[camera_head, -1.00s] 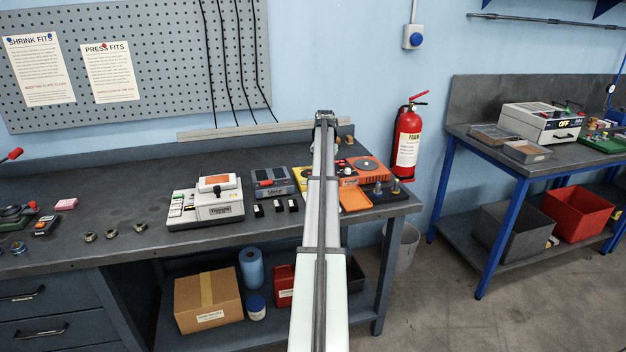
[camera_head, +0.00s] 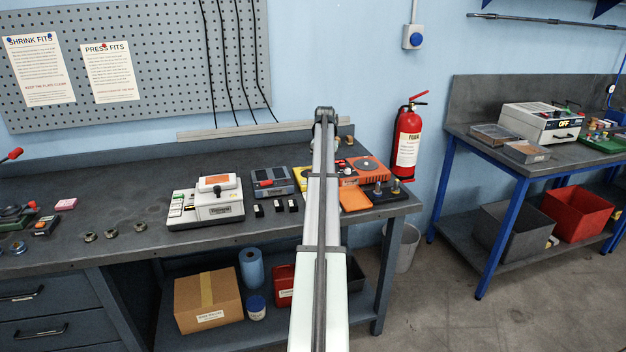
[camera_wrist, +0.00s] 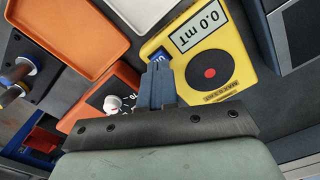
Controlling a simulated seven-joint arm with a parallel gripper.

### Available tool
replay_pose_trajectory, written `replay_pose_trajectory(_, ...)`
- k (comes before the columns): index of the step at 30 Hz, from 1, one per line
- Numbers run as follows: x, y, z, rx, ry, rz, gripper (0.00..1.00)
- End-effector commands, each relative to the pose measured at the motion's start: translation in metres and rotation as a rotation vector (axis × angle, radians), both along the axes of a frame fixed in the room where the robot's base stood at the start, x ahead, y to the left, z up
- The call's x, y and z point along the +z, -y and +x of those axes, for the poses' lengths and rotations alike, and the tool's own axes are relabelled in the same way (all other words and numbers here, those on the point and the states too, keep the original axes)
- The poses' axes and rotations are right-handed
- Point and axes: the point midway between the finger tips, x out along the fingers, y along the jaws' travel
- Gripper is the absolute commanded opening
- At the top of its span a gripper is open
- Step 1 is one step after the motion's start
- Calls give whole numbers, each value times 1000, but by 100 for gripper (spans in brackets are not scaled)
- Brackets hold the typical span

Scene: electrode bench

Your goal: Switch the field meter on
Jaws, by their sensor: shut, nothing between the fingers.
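In the head view only a yellow sliver of the meter (camera_head: 300,181) shows beside my arm. My gripper (camera_wrist: 157,70) is shut and empty, its fingertips right at the blue switch; whether they touch it I cannot tell. The head view hides the gripper behind my arm.
An orange unit with a white knob (camera_wrist: 112,104) lies close beside my fingers, with an orange tray (camera_wrist: 75,35) and a white tray (camera_wrist: 145,8) nearby. A grey unit (camera_head: 272,183) stands left of the meter. A red extinguisher (camera_head: 407,140) stands behind the bench's right end.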

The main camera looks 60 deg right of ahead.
Motion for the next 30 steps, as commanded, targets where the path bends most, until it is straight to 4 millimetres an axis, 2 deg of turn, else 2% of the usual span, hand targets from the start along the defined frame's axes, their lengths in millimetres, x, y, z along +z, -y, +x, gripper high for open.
replay_pose_trajectory(18, 39, 0, 0, 0, 0, 0, 0)
replay_pose_trajectory(30, 40, 0, 0, 0, 0, 1, 0)
